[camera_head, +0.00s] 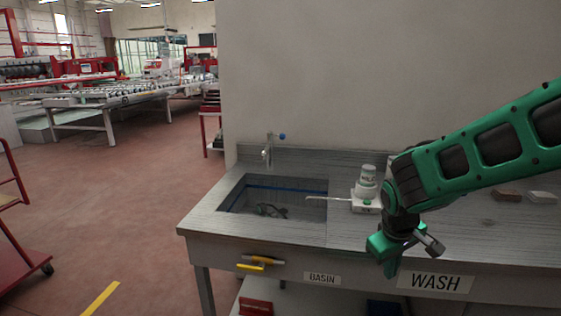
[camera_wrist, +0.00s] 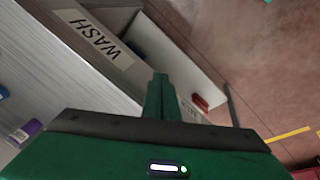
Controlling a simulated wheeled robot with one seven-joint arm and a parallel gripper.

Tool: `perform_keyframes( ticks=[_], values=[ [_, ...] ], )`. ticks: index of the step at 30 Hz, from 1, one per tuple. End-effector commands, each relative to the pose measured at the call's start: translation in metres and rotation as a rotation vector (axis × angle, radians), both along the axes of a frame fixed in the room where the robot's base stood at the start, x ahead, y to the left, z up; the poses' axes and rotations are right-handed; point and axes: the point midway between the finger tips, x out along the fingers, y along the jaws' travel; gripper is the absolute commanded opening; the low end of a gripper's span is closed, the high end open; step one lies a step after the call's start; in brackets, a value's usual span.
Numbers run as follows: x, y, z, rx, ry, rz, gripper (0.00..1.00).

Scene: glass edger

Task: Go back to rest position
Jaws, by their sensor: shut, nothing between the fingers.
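My gripper (camera_head: 408,250) is at the end of my green arm, in front of the counter's front edge near the WASH label (camera_head: 435,281). It hangs at about the height of the counter top. In the wrist view my gripper's fingers (camera_wrist: 160,85) are together, with nothing seen between them. The WASH label (camera_wrist: 96,38) also shows there, at the upper left.
The grey counter (camera_head: 203,222) holds a sunken basin (camera_head: 305,225) with a dark item in it and a tap (camera_head: 268,150) behind. A white device (camera_head: 365,190) stands right of the basin. A yellow-handled tool (camera_head: 262,262) is at the front edge. Open floor (camera_head: 120,220) lies left.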

Motion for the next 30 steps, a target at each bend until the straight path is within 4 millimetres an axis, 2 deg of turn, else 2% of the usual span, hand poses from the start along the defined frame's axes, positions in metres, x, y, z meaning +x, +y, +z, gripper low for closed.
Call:
perform_keyframes(
  ticks=[1,6,16,20,24,27,30],
  values=[
    [-0.009,-0.007,0.012,0.038,-0.025,-0.042,0.00],
    [-0.040,-0.018,0.040,0.147,-0.085,-0.162,0.00],
    [-0.090,-0.027,0.074,0.282,-0.181,-0.328,0.00],
    [-0.128,-0.072,0.066,0.259,-0.097,-0.494,0.00],
    [-0.180,-0.111,0.059,0.251,0.005,-0.677,0.00],
    [-0.216,-0.127,0.056,0.258,0.075,-0.797,0.00],
    [-0.242,-0.135,0.054,0.270,0.128,-0.880,0.00]
  ],
)
